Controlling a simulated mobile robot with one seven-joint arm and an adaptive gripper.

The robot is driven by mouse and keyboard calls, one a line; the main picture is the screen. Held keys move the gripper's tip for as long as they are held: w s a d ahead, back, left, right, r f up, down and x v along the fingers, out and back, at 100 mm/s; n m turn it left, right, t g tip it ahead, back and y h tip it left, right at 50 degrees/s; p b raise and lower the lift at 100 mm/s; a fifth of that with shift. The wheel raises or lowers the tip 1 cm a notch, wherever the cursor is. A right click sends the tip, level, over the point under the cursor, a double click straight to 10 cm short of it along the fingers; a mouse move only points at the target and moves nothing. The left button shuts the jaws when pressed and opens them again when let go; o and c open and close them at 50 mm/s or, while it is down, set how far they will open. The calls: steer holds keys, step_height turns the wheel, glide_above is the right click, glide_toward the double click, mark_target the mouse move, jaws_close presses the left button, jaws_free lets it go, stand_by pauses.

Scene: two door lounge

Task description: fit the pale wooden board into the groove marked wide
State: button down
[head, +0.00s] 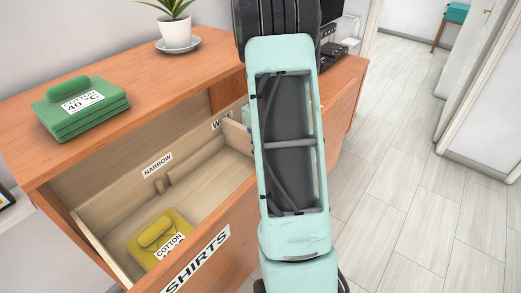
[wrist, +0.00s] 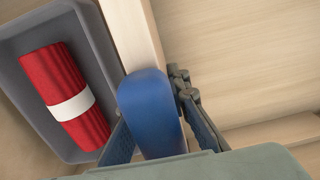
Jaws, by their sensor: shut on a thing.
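The pale wooden board (wrist: 135,38) runs up from a blue grip piece (wrist: 148,110) in the wrist view. My gripper (wrist: 160,128) is shut on this blue piece, one finger on each side. In the head view my arm hides the gripper, and a pale board end (head: 236,134) shows in the open drawer just left of the arm. The wide label (head: 222,120) on the drawer's back wall is partly covered, only its first letter clear. The narrow label (head: 157,165) is to its left. Whether the board sits in the wide groove is hidden.
The wrist view shows a grey tray (wrist: 92,75) left of the board, holding a red roll (wrist: 62,92) with a white band. A yellow folded cloth (head: 160,234) lies in the drawer (head: 215,250). Green cloth (head: 80,108) and a potted plant (head: 177,30) stand on the dresser top.

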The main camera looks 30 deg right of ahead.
steer(key=shift+f, duration=0.35)
steer(key=c, duration=1.8)
jaws_free()
steer(key=shift+o, duration=0.2)
steer(key=shift+r, duration=0.15)
step_height(320, 180, up, 12)
steer(key=shift+f, duration=0.1)
